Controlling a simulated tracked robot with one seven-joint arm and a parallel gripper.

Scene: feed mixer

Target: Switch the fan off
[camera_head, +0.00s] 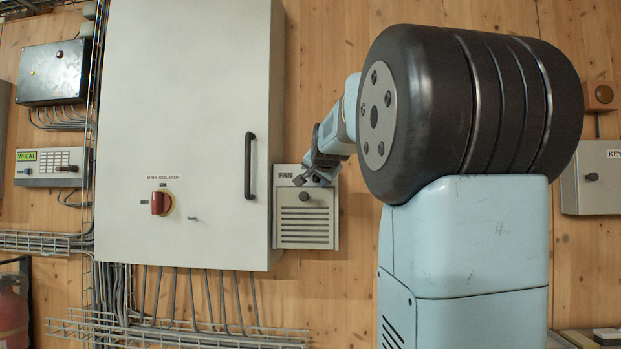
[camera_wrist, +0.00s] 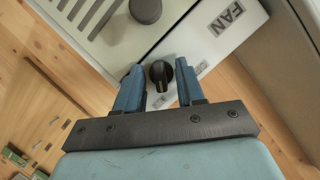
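The fan box (camera_head: 305,228) is a small pale box with a FAN label and louvres, on the wall right of the big cabinet. In the wrist view its label (camera_wrist: 228,17) shows, and a small black rotary knob (camera_wrist: 160,74) sits on its label strip. My gripper (camera_head: 312,180) is at the top of the box in the head view. In the wrist view my gripper (camera_wrist: 159,88) is open, with one blue finger on each side of the black knob. Gaps show between knob and fingers. The small markings beside the knob are too blurred to read.
A round grey knob (camera_wrist: 145,10) sits on the louvred cover near the black knob. The large cabinet (camera_head: 180,110) stands out left of the fan box, with a black handle (camera_head: 250,166) and a red main isolator (camera_head: 161,202). Bare wooden wall lies below the box.

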